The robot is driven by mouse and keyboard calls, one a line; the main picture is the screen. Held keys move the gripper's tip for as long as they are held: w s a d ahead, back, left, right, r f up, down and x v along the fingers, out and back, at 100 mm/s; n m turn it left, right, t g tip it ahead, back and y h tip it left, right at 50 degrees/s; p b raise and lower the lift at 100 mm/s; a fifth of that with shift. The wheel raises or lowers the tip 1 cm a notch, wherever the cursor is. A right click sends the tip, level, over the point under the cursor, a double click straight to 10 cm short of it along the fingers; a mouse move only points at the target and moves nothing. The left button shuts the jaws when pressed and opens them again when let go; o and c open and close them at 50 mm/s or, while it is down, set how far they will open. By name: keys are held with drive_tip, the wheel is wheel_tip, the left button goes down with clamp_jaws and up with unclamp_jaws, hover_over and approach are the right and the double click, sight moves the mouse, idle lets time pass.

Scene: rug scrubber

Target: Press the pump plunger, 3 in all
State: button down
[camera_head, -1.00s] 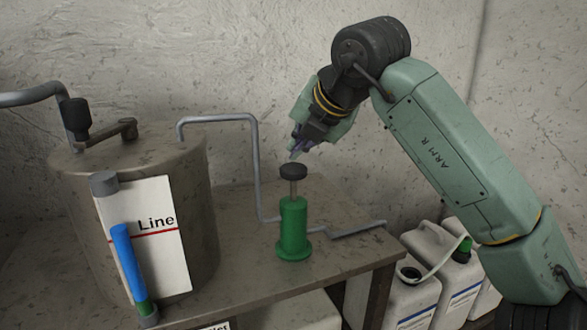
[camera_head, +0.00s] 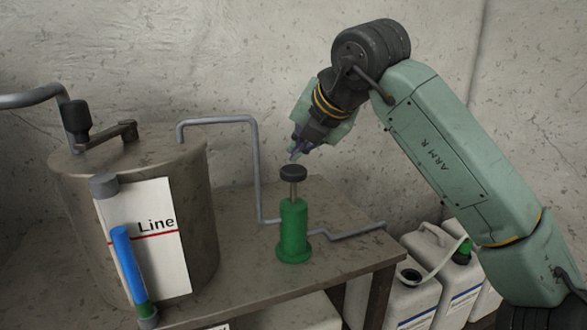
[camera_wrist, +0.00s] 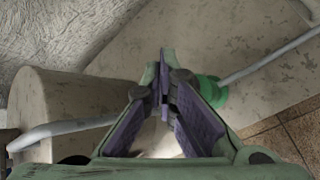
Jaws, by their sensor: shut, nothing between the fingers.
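The pump has a green body (camera_head: 294,232), a thin metal rod and a black plunger knob (camera_head: 293,173). It stands upright on the metal bench, with a length of rod showing between knob and body. My gripper (camera_head: 294,158) is shut and empty, its fingertips pointing down just above the knob. I cannot tell whether they touch it. In the wrist view, the shut fingers (camera_wrist: 164,58) cover most of the pump. Part of its green base (camera_wrist: 213,91) shows to their right, and the knob is largely hidden.
A metal tank (camera_head: 197,235) stands left of the pump, with a white "Line" card (camera_head: 171,255) and a blue-filled tube (camera_head: 127,262). A grey pipe (camera_head: 255,165) runs close behind the pump. The bench (camera_head: 350,255) is clear right of it. White canisters (camera_head: 412,300) stand below right.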

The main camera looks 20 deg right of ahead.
sight(298, 168)
drive_tip(key=shift+f, duration=0.1)
drive_tip(key=shift+f+b, duration=0.35)
drive_tip(key=shift+b, duration=0.15)
drive_tip(key=shift+f+b, duration=1.75)
drive_tip(key=shift+f, duration=0.2)
idle(1.3)
drive_tip(key=shift+r, duration=0.1)
drive_tip(key=shift+r+p, duration=1.55)
drive_tip(key=shift+r, duration=0.75)
drive_tip(key=shift+r+p, duration=1.75)
drive_tip(key=shift+r, duration=0.8)
drive_tip(key=shift+f, duration=0.15)
